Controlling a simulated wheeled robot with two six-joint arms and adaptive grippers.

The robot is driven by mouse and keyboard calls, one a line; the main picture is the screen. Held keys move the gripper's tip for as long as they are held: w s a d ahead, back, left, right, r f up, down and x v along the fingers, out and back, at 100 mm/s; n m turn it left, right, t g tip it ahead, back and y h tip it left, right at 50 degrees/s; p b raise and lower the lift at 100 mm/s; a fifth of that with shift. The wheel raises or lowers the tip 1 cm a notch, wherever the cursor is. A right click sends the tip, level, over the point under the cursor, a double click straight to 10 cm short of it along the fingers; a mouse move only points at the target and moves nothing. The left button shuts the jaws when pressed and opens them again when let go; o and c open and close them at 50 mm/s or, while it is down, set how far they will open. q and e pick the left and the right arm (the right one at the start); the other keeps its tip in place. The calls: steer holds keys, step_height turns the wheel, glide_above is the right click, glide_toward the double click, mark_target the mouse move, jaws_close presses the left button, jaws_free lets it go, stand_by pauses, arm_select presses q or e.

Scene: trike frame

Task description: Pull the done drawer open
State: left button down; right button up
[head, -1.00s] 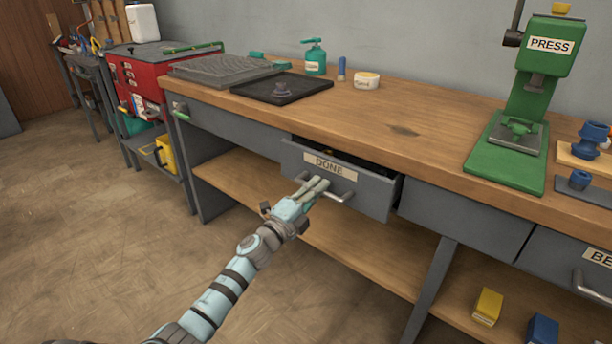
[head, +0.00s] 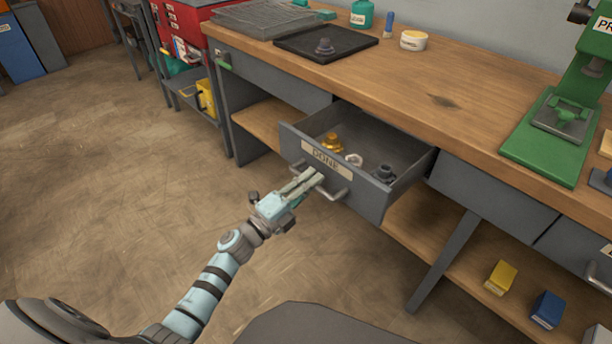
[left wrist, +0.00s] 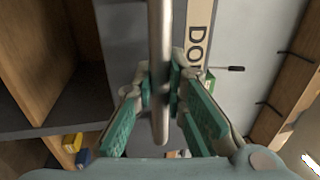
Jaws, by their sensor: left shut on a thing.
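The grey done drawer (head: 352,196) stands well out from the workbench in the head view, with its label (head: 326,159) on the front. Inside lie a brass-coloured part (head: 332,142), a pale ring-like part (head: 354,159) and a dark part (head: 383,173). My left gripper (head: 312,178) is shut on the drawer's bar handle (head: 340,192). In the left wrist view the handle (left wrist: 159,60) runs between the two green-padded fingers (left wrist: 160,88), and part of the label (left wrist: 198,45) shows beside it. My right gripper is in neither view.
The wooden bench top (head: 440,98) holds a black tray (head: 300,48), a green press (head: 560,120) and a small tub (head: 414,40). A yellow box (head: 501,277) and a blue box (head: 547,309) sit on the lower shelf. The floor left of the drawer is clear.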

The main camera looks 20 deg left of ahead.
arm_select(q)
steer(key=c, duration=1.6)
jaws_free()
steer(key=shift+s+a+f, duration=0.15)
steer(key=shift+s, duration=0.2)
steer(key=v, duration=1.1)
steer(key=shift+s, duration=0.1)
